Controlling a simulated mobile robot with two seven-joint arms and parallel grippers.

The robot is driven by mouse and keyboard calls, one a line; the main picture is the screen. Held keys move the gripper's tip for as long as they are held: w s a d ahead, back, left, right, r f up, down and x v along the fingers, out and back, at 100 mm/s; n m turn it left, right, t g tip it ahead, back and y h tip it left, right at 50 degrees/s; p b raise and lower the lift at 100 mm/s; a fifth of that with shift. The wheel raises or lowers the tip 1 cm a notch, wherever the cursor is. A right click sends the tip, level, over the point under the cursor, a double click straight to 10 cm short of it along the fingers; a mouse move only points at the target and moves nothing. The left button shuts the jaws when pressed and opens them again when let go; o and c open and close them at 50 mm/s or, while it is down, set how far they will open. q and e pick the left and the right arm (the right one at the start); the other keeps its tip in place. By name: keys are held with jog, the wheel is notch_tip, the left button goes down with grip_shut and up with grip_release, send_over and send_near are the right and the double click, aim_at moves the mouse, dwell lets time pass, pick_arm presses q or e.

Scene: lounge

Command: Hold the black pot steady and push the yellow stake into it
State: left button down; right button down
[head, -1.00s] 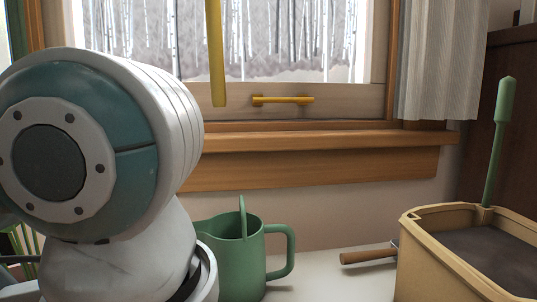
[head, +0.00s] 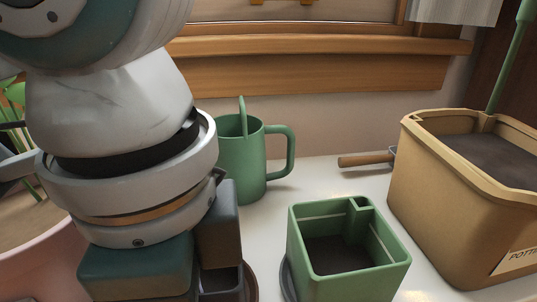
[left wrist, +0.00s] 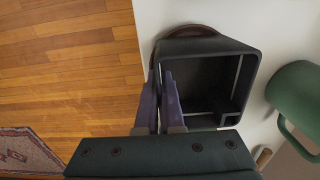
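The black pot (left wrist: 240,62) is square and open-topped, with a small square socket in one corner. In the left wrist view it stands upright at the middle, its inside dark. My left gripper (left wrist: 160,78) points down at its left wall, one finger outside and one inside. The narrow gap between the fingers appears filled by the wall. In the head view my left arm hides most of the pot. The yellow stake and my right gripper are in neither current view.
A green pot (head: 299,245) with a corner socket stands right of my left gripper. Behind are a green watering can (head: 240,165) and a wooden-handled tool (head: 365,160). A tan soil box (head: 420,200) with a green stake (head: 507,65) is at the right. White tabletop shows between them.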

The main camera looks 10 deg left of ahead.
dwell(0.9)
notch_tip(320, 180, down, 18)
jog(key=w+m+t, duration=0.1)
jog(key=m+t, duration=0.4)
jog(key=t, duration=0.2)
jog(key=shift+w+t, duration=0.15)
jog(key=shift+t, duration=0.25)
notch_tip(320, 180, down, 7)
jog(key=shift+r, duration=0.15)
dwell(3.3)
jog(key=c, duration=0.9)
grip_release()
jog(key=v, duration=1.2)
